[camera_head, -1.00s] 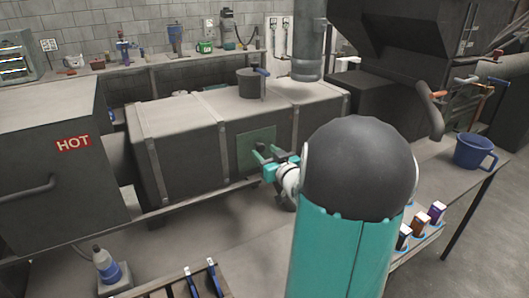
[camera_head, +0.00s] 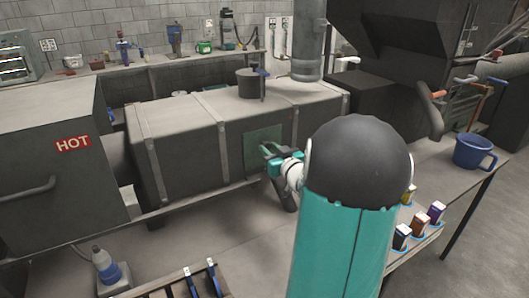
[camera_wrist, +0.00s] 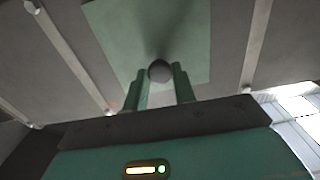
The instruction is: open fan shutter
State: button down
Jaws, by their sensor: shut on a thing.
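The fan shutter is a green square panel (camera_head: 258,146) on the front of a long grey metal duct (camera_head: 185,150). In the wrist view the green panel (camera_wrist: 190,35) fills the upper middle, with a dark round knob (camera_wrist: 160,71) standing out from it. My gripper (camera_wrist: 161,80) has its two green fingers on either side of the knob, shut on it. In the head view my gripper (camera_head: 268,153) is at the panel, and my arm partly hides the duct's right end. The knob is hidden there by the fingers.
A dark box with a HOT label (camera_head: 73,143) stands at the left. A blue mug (camera_head: 474,151) and several small boxes (camera_head: 420,225) are on the bench at the right. A spray bottle (camera_head: 106,266) stands at the front left. A vertical pipe (camera_head: 308,45) rises behind the duct.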

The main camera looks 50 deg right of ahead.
aim_at(278, 138)
jog(key=d, duration=0.1)
jog(key=s+d, duration=0.1)
jog(key=d, duration=0.3)
jog(key=shift+s+d, duration=0.2)
jog(key=shift+s, duration=0.15)
jog(key=c, duration=1.1)
grip_release()
jog(key=shift+c, duration=0.2)
jog(key=v, duration=1.4)
jog(key=shift+w, duration=0.1)
